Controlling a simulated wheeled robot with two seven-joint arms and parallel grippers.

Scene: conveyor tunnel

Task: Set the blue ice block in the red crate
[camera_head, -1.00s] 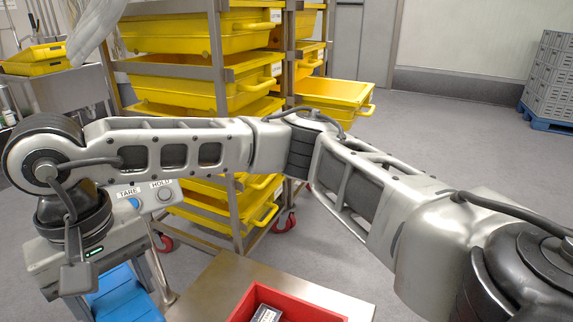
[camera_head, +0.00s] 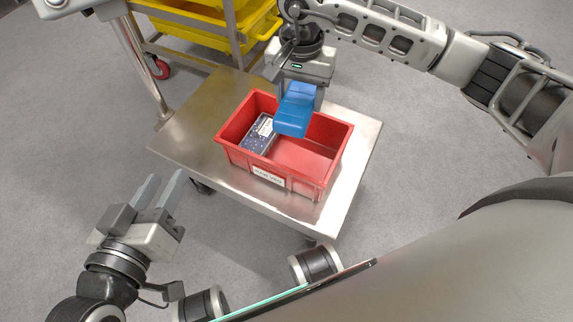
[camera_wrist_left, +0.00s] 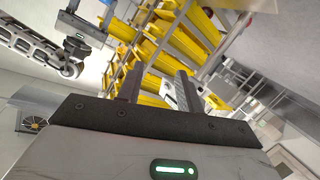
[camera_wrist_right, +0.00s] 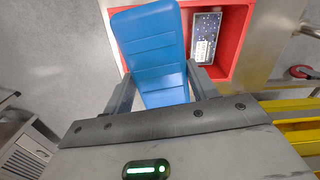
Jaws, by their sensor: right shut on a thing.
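The blue ice block (camera_head: 295,112) is held by my right gripper (camera_head: 303,88) over the far right part of the red crate (camera_head: 311,186). In the right wrist view the ice block (camera_wrist_right: 152,45) sits between the two fingers (camera_wrist_right: 160,88), and part of the red crate (camera_wrist_right: 243,25) shows beyond it. The block appears tilted in the head view. Its exact height above the crate is hard to tell. My left gripper (camera_head: 160,200) is open and empty, left of the crate. The left wrist view shows its fingers (camera_wrist_left: 157,85) apart.
A dark speckled box with a white label (camera_head: 258,138) lies in the left part of the crate; the right part shows bare floor. The crate stands on a steel table (camera_head: 190,130). A rack with yellow bins (camera_head: 205,22) stands behind.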

